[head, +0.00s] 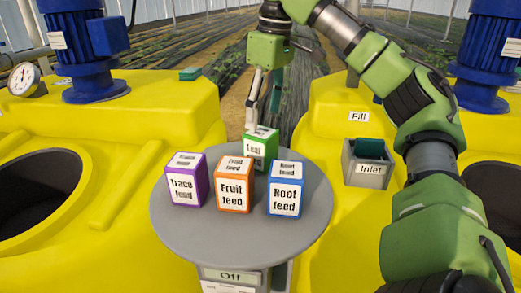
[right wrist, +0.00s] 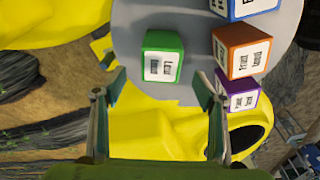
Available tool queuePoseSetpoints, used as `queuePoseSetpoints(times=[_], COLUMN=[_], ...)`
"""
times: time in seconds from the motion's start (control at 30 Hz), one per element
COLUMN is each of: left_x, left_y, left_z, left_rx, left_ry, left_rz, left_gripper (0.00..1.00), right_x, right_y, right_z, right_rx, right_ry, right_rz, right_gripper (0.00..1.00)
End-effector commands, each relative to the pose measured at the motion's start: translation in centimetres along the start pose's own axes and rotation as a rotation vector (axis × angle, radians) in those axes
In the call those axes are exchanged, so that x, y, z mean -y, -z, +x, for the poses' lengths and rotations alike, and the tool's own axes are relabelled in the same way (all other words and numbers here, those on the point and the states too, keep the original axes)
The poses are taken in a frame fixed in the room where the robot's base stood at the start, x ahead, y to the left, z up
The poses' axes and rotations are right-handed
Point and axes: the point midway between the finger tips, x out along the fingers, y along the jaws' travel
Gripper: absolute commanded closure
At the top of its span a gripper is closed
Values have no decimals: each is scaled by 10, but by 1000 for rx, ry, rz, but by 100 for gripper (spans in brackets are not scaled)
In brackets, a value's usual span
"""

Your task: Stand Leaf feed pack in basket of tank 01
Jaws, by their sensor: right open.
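The Leaf feed pack (head: 263,150), a green box with a white label, stands at the back of the round grey table (head: 180,225). My right gripper (head: 263,113) points down just above and behind it. In the right wrist view the open, empty fingers (right wrist: 158,82) are spread wide, with the Leaf feed pack (right wrist: 163,55) ahead of the gap between them. A grey box marked Inlet (head: 368,177) sits on the right yellow tank (head: 330,215), with a dark green piece at its top. No tank number is readable. My left gripper is not in view.
The purple Trace feed (head: 186,181), orange Fruit feed (head: 234,185) and blue Root feed (head: 286,190) packs stand in front of the Leaf feed pack. Yellow tanks flank the table, each with a dark round opening and a blue motor. The table's front is clear.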

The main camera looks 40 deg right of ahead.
Motion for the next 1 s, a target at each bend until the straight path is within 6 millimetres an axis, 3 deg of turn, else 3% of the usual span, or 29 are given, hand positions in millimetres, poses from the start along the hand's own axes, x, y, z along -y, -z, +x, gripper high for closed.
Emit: queuePoseSetpoints(times=[0.03,0.2,0.43,0.53,0.8,1.0], left_x=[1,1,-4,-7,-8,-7], left_y=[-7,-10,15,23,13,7], left_z=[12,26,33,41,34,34], left_rx=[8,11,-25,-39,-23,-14], left_ry=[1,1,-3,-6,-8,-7], left_rz=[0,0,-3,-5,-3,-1], left_gripper=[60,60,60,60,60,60], right_x=[0,0,1,3,5,5], right_y=[-1,-1,0,-1,0,0], right_z=[20,48,61,76,104,108], right_rx=[5,3,1,3,1,-1], right_ry=[3,2,1,2,0,1], right_rz=[1,1,1,0,2,2], right_gripper=[35,35,35,35,35,35])
